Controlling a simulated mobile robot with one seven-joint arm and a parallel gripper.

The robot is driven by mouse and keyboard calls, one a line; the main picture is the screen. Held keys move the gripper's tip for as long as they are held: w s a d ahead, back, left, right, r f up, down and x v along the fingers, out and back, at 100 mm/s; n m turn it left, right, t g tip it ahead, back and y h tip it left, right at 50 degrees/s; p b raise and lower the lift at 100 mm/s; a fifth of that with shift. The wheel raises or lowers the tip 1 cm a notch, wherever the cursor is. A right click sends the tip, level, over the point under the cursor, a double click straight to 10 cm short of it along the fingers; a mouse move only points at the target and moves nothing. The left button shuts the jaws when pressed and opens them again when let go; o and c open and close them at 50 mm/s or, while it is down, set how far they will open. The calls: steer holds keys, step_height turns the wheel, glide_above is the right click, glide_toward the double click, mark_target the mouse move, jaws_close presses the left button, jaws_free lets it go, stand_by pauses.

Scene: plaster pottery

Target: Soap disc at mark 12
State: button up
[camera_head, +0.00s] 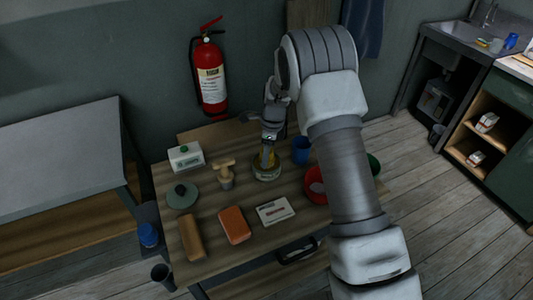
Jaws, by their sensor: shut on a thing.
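My gripper (268,148) points down at the back middle of the wooden table (215,243). It is shut on a small yellow piece (267,158) at a round, pale-rimmed dish-like thing (266,174). The fingers and arm cover part of both, so I cannot tell whether the yellow piece is part of the round thing. No mark or number is readable at this size. A flat grey-green disc (182,198) with a dark knob lies at the table's left. I cannot tell for sure which of these is the soap disc.
A white box (186,158), a wooden-handled tool (226,173), a brown block (192,238), an orange block (235,225) and a white card-like packet (274,210) surround the spot. A blue cup (301,150) and red bowl (315,184) stand right, partly behind my arm.

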steer(key=shift+r+p, duration=2.15)
steer(key=shift+r, duration=1.35)
steer(key=shift+s+d+n, duration=0.35)
steer(key=shift+d+n, duration=0.1)
steer(key=shift+n, duration=0.15)
steer(key=s+d+r+n, duration=0.1)
steer(key=s+d+n, duration=0.4)
steer(key=n, duration=0.4)
steer(key=s+d+r+n+g+h, duration=0.1)
steer(key=s+d+n, duration=0.5)
steer(key=s+n, duration=0.2)
steer(key=shift+s+r+n+g, duration=0.15)
steer(key=shift+s+n+g, duration=0.15)
steer(key=shift+n, duration=0.7)
